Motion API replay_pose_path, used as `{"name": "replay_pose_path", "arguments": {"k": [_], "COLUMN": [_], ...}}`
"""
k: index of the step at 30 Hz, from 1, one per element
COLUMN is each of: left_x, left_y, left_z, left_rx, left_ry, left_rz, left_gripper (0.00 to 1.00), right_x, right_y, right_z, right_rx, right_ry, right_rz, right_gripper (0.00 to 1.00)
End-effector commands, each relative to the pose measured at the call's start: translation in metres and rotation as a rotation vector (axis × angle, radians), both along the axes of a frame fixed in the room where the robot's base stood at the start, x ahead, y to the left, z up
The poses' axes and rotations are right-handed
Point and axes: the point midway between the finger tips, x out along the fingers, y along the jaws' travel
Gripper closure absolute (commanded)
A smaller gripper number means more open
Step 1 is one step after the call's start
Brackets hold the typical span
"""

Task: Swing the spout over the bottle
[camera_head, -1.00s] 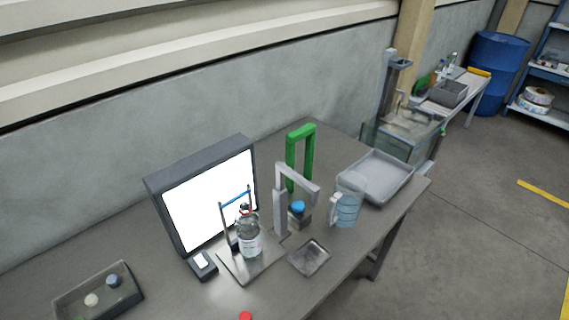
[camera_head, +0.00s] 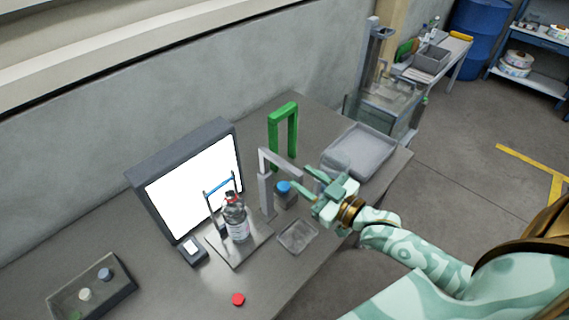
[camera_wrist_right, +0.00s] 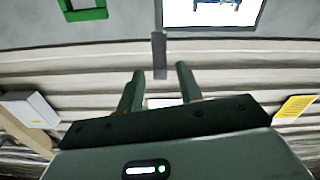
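The spout (camera_head: 266,196) is a grey upright post with an arm reaching right from its top. The clear bottle (camera_head: 238,220), with a red top and white label, stands upright on a metal plate (camera_head: 245,247), left of the post. The spout's arm points away from the bottle. My right gripper (camera_head: 300,179) is open at the free end of the spout's arm. In the right wrist view a grey bar (camera_wrist_right: 159,50), apparently that arm, lies between and just beyond the open fingers; I cannot tell whether they touch. My left gripper is not in view.
A blue-capped container (camera_head: 284,190) is below the spout's arm. A green frame (camera_head: 283,112) stands behind, with a grey tray (camera_head: 385,143) to the right. A lit panel (camera_head: 190,190) is behind the bottle. A small tray (camera_head: 297,236) and red button (camera_head: 238,299) lie in front.

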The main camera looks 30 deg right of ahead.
Motion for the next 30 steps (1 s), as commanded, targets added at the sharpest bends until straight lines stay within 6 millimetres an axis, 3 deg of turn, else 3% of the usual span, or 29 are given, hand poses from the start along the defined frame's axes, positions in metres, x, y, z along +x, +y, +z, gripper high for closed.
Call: {"name": "replay_pose_path", "arguments": {"k": [3, 9, 21, 22, 26, 30], "left_x": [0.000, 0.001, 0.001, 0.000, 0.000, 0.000], "left_y": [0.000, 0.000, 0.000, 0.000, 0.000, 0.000], "left_z": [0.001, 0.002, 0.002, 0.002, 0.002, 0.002], "left_rx": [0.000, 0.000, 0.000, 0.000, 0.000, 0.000], "left_ry": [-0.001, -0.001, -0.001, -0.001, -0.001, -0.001], "left_rz": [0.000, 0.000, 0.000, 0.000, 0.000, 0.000], "left_gripper": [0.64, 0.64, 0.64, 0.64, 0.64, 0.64], "right_x": [0.027, 0.057, 0.066, 0.066, 0.066, 0.066], "right_y": [0.009, 0.020, 0.023, 0.023, 0.023, 0.023], "right_z": [0.001, 0.000, -0.001, -0.001, -0.001, -0.001], "right_rx": [0.000, 0.000, -0.001, -0.001, -0.001, -0.002], "right_ry": [-0.003, 0.000, 0.002, 0.002, 0.002, 0.002], "right_rz": [0.000, -0.001, 0.000, 0.000, 0.000, 0.000], "right_gripper": [0.64, 0.64, 0.64, 0.67, 1.00, 1.00]}}
